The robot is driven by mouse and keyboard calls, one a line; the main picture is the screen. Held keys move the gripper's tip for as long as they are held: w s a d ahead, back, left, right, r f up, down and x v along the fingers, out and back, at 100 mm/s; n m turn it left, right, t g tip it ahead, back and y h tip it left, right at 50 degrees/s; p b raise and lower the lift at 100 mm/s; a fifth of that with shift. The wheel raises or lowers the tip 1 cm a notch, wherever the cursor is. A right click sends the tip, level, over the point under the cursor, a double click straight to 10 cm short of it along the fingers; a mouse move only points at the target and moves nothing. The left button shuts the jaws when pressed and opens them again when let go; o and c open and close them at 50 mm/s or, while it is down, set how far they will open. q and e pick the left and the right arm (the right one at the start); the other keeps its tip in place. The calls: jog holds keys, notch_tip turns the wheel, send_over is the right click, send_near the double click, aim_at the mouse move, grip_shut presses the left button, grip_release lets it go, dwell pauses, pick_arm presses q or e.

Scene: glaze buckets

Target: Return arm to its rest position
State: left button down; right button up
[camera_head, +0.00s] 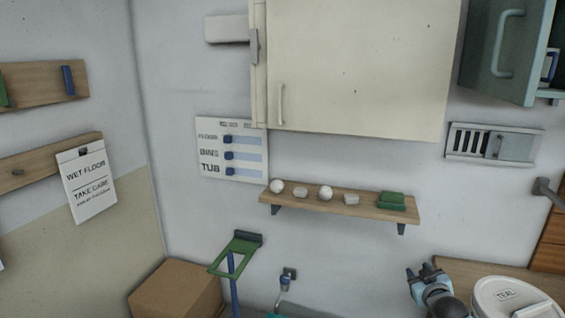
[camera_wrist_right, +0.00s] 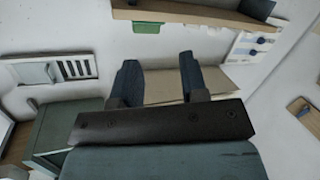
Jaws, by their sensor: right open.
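My right gripper (camera_head: 421,271) shows at the lower right of the head view, beside the white TEAL bucket (camera_head: 517,300) at the bottom right corner. The two appear apart in the picture. In the right wrist view my right gripper (camera_wrist_right: 160,80) has its two dark fingers spread, with nothing between them. Behind the fingers is a tan surface I cannot identify. My left gripper is not in view.
A wooden shelf (camera_head: 340,204) with small white items and a green block is on the wall. A cream cabinet (camera_head: 360,65) hangs above. A teal cabinet door (camera_head: 505,55) stands open at upper right.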

jog(key=s+a+f+g+y, duration=0.1)
jog(key=s+a+f, duration=0.4)
jog(key=s+f, duration=0.4)
jog(key=s+a+f+g, duration=0.1)
jog(key=s+a+f, duration=0.2)
jog(key=s, duration=0.8)
jog(key=s+a+f+g+y, duration=0.1)
jog(key=s+a+f, duration=0.3)
jog(key=s, duration=0.6)
jog(key=s+a+f+g+y, duration=0.1)
jog(key=s+a, duration=0.4)
jog(key=s, duration=0.6)
notch_tip(320, 180, down, 2)
jog(key=shift+s+a+f+m+g, duration=0.3)
jog(key=shift+m+g, duration=0.1)
jog(key=shift+g, duration=0.2)
jog(key=shift+d, duration=0.15)
